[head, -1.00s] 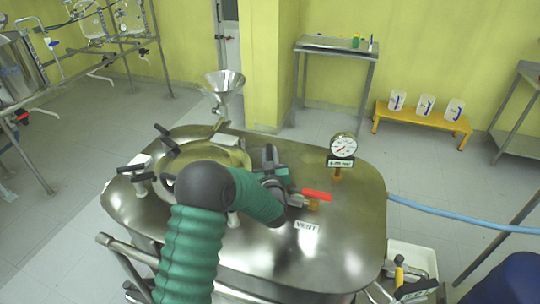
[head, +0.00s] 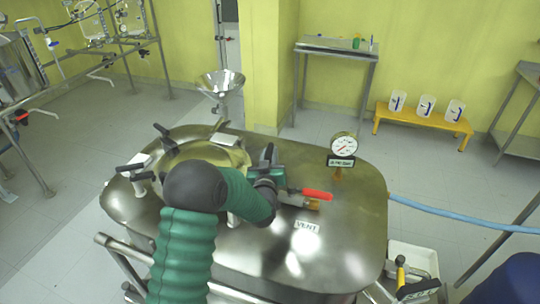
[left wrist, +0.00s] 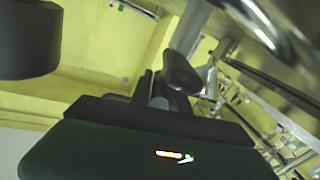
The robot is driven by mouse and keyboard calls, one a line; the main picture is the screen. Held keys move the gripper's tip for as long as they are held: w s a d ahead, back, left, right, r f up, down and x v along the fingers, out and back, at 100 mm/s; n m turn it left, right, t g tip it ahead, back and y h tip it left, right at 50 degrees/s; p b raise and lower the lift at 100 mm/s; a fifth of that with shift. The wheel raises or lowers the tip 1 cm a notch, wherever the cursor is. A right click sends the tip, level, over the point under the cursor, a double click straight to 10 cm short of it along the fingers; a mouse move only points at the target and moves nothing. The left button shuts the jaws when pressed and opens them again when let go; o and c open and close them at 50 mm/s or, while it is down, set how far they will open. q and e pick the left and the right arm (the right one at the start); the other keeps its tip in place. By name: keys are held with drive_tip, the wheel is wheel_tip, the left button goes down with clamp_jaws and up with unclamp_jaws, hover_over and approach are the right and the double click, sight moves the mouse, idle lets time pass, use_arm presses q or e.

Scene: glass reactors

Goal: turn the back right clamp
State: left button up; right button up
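The steel reactor lid (head: 340,235) carries a round hatch (head: 190,155) ringed by clamps with black handles. One clamp (head: 132,168) is at the hatch's left and another (head: 163,131) at its back. A pale clamp plate (head: 225,138) shows at the back right, its handle unclear. My left gripper (head: 268,156) is at the right of the hatch, beside the red-handled vent valve (head: 316,194); my green arm hides the hatch's front. In the left wrist view, a black handle-like piece (left wrist: 181,72) is close to the gripper; whether the fingers hold it is unclear. My right gripper is out of view.
A pressure gauge (head: 343,147) stands at the lid's right, near the blue hose (head: 460,217). A steel funnel (head: 220,84) is behind the hatch. The lid's right front is clear around the VENT label (head: 307,226).

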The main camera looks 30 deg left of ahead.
use_arm(q)
drive_tip(key=o, duration=0.3)
drive_tip(key=v, duration=0.7)
drive_tip(key=shift+s+d+f, duration=0.1)
drive_tip(key=shift+s+d, duration=0.05)
drive_tip(key=shift+s, duration=0.05)
